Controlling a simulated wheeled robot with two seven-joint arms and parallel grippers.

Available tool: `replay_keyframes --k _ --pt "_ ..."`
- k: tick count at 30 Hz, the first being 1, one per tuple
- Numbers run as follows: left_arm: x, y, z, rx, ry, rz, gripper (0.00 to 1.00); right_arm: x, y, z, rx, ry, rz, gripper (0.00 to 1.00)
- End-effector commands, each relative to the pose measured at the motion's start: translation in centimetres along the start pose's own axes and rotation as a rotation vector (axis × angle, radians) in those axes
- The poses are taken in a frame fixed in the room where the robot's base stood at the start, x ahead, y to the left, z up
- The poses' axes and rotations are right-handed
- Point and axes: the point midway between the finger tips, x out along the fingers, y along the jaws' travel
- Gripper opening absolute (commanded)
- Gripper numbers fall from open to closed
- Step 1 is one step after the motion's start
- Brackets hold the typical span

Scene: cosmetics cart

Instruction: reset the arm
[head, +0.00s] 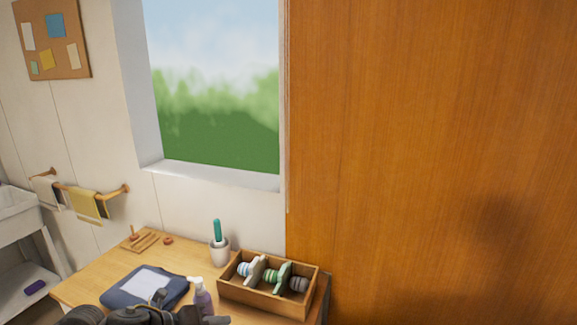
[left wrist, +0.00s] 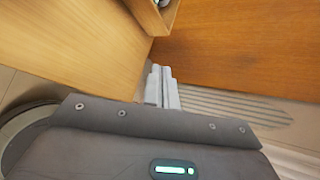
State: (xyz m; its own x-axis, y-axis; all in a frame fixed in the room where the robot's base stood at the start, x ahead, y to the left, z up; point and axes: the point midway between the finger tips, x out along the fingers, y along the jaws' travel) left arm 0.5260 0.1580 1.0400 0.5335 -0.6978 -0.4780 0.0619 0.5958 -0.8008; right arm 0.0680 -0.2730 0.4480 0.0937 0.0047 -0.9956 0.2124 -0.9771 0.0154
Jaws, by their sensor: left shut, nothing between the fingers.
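My left gripper (left wrist: 162,86) shows in the left wrist view with its pale grey fingers together and nothing between them. It is beside the edge of the wooden table, near the wooden panel. In the head view, dark parts of my left arm show along the bottom edge, in front of the table; the fingertips are not clear there. My right gripper is in neither view.
A large wooden panel (head: 430,150) stands right. A white shelf (head: 17,255) is left.

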Motion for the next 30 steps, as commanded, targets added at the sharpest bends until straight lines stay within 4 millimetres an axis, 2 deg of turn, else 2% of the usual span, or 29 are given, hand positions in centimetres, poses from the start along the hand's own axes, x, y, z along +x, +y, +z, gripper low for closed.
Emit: replay_keyframes --k 1,3,6,8,12,15,21,27,28,30 --pt "0.9 0.1 -1.5 -0.115 -0.039 -0.016 0.0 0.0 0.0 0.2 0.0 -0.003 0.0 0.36" --pt "1.6 0.4 -3.0 -0.323 -0.127 -0.026 0.0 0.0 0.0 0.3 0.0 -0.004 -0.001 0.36" --pt "1.3 2.2 -5.1 -0.694 -0.274 -0.018 0.0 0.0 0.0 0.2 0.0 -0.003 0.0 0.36" --pt "0.5 4.0 -6.6 -0.934 -0.368 0.006 0.0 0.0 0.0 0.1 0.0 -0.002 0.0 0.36" --pt "-2.6 9.2 -11.2 -1.455 -0.581 0.099 0.0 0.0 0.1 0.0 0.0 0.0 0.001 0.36" --pt "-5.0 12.1 -14.7 -1.734 -0.708 0.175 0.0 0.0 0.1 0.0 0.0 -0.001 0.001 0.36" --pt "-9.1 15.7 -20.9 -2.108 -0.909 0.314 0.0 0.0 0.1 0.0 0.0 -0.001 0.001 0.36" --pt "-12.7 17.3 -26.4 -2.379 -1.082 0.439 0.0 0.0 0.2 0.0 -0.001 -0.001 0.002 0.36" --pt "-13.0 17.5 -27.1 -2.41 -1.105 0.456 0.0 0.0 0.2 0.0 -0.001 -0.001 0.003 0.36" --pt "-11.1 19.5 -27.1 -2.395 -1.098 0.463 0.0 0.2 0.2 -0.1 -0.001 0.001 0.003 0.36"
